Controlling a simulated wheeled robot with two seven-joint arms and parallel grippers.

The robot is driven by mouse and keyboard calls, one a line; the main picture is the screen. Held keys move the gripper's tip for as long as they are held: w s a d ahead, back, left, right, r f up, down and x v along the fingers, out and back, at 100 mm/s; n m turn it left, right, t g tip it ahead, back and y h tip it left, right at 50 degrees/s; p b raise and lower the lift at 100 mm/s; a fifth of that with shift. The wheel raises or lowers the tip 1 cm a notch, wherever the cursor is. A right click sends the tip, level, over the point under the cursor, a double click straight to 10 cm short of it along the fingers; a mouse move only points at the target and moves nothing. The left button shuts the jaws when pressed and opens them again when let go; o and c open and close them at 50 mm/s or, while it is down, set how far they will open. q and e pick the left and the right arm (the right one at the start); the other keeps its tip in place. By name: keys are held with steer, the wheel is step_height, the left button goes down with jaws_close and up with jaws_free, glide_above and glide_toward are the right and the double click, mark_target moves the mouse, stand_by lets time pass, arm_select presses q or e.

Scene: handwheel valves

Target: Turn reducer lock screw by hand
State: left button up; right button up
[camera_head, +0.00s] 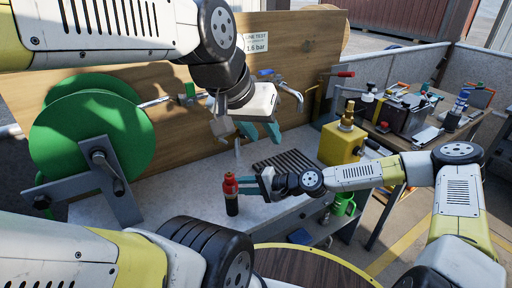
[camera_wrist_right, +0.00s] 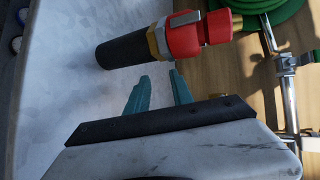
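I cannot tell for sure which part is the reducer lock screw. A red and black fitting (camera_head: 231,194) stands upright on the grey worktop; in the right wrist view it shows a red body with a brass collar and a black end (camera_wrist_right: 130,47). My right gripper (camera_head: 246,185) is beside it; its teal fingertips (camera_wrist_right: 160,76) are parted, with the fitting just beyond them. My left gripper (camera_head: 262,133) hangs above the worktop in front of the board, teal fingers apart and nothing seen between them. A yellow block with a brass top (camera_head: 346,140) stands behind the right arm.
A green hose reel (camera_head: 92,140) on a grey bracket is at the left. The wooden board (camera_head: 185,130) carries pipes, taps and a pressure sign (camera_head: 256,43). A black slotted grate (camera_head: 290,166) lies on the worktop. A side table (camera_head: 400,140) at the right holds several tools.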

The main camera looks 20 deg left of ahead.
steer(key=w+a+r+m+t+y, duration=0.4)
steer(key=m, duration=0.1)
steer(key=m+t, duration=0.4)
steer(key=m, duration=0.1)
glide_toward(224, 142)
steer(key=shift+x, duration=4.05)
jaws_close()
